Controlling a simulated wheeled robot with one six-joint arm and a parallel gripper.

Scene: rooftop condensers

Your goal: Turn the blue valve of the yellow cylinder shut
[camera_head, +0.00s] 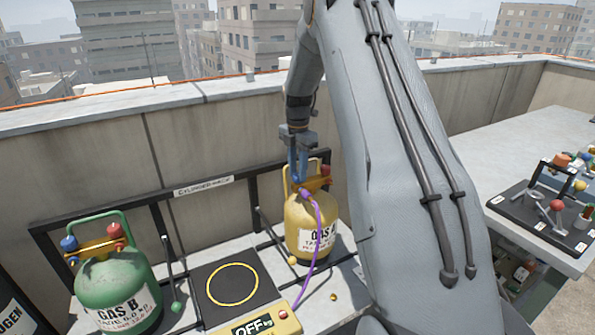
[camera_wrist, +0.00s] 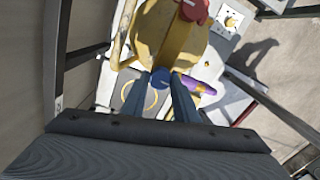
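The yellow cylinder (camera_head: 301,235), labelled GAS A, stands upright at the right of the rack bench. It has a red knob (camera_head: 326,170) at the right of its top, and a purple hose (camera_head: 319,235) runs from its top to the yellow box. My gripper (camera_head: 298,178) points down at the left of the cylinder's top. In the wrist view, the blue valve (camera_wrist: 161,81) sits between my two fingertips (camera_wrist: 166,78), with no gap seen on either side. The fingers hide most of the valve in the head view. The cylinder's yellow top also shows in the wrist view (camera_wrist: 178,45).
A green cylinder (camera_head: 118,285) labelled GAS B, with blue and red knobs, stands at the left. A black pad with a yellow ring (camera_head: 232,284) lies between the cylinders. The yellow box (camera_head: 255,328) reads OFF. A black rack (camera_head: 150,204) runs behind. A side table (camera_head: 520,150) holds tools.

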